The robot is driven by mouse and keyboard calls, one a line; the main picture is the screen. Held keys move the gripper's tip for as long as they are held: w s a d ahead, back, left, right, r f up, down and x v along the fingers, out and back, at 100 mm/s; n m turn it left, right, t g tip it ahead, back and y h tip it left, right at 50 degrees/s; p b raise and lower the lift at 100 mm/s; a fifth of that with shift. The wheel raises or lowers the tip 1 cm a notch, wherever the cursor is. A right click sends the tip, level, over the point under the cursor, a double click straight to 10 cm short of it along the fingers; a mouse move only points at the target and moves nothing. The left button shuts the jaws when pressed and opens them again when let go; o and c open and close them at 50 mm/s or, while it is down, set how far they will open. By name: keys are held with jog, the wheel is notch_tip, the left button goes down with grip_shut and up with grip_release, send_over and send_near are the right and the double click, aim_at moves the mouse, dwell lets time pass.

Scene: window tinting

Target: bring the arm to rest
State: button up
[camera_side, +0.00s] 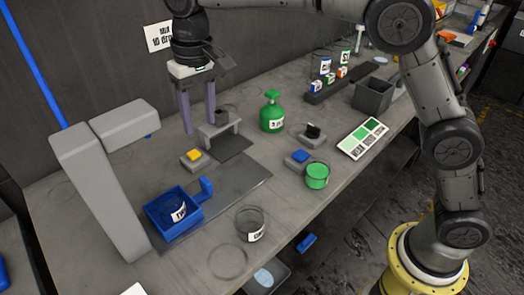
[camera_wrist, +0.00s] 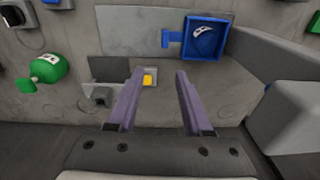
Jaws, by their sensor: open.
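My gripper (camera_side: 197,108) hangs over the back part of the workbench (camera_side: 85,195), fingers pointing down. Its two purple fingers are apart with nothing between them; they also show in the wrist view (camera_wrist: 158,100). A small yellow block (camera_side: 194,155) on a grey pad lies just beyond the fingertips in the wrist view (camera_wrist: 149,80). A small grey stand (camera_side: 220,130) is close to the right of the fingers in the side view. I cannot tell the exact height of the fingertips above the bench.
A wall is close behind.

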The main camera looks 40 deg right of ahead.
jog(key=s+d+r+m+t, duration=0.2)
jog(key=s+d+r+t, duration=0.1)
jog(key=s+d+r, duration=0.95)
jog(key=s+d+f+t, duration=0.1)
jog(key=s+d+f, duration=0.4)
jog(key=s+d, duration=0.5)
jog(key=s+a+f+n, duration=0.1)
jog(key=s+f+n, duration=0.1)
jog(key=s+f, duration=0.5)
notch_tip(320, 180, down, 2)
jog(key=shift+s+f+t, duration=0.1)
jog(key=shift+s+t, duration=0.2)
jog(key=shift+t, duration=0.1)
